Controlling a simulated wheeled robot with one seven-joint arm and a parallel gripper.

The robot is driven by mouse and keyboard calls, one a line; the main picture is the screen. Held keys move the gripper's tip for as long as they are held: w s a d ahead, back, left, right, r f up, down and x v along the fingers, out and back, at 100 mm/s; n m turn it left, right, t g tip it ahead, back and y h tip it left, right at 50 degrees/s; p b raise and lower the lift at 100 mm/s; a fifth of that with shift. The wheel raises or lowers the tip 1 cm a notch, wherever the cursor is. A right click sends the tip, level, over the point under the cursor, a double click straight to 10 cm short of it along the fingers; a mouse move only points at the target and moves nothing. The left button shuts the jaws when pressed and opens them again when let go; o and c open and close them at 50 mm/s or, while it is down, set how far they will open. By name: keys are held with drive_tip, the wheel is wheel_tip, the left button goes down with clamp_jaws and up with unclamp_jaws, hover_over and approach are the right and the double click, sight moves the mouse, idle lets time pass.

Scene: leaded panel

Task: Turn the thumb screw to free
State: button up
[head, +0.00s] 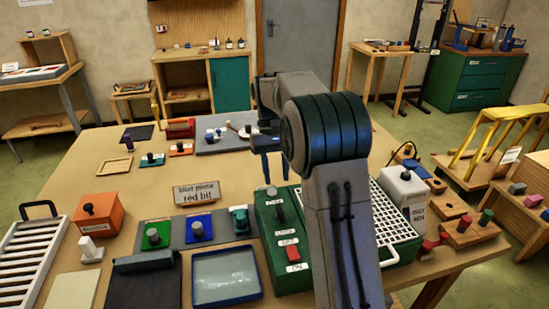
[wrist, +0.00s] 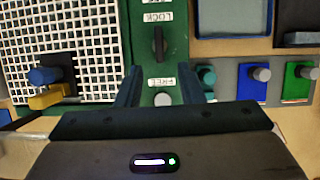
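The thumb screw looks like a black elongated knob (wrist: 158,43) on a green panel (wrist: 178,50) in the wrist view. It lies between a LOCK label (wrist: 158,16) and a FREE label (wrist: 160,82). It also shows in the head view as a black knob (head: 280,213) on the green box. My gripper (wrist: 160,72) is open, with its two fingers apart and nothing held between them. The fingertips flank the FREE label, short of the black knob. A grey round knob (wrist: 162,99) shows between the fingers. My gripper also shows in the head view (head: 273,168), partly behind my arm.
A red switch (head: 291,253) sits on the same green box. Blue (head: 198,228) and green (head: 155,237) knob plates and a blue-rimmed tray (head: 227,299) stand close by.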

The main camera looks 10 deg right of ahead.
drive_tip(key=shift+v, duration=2.2)
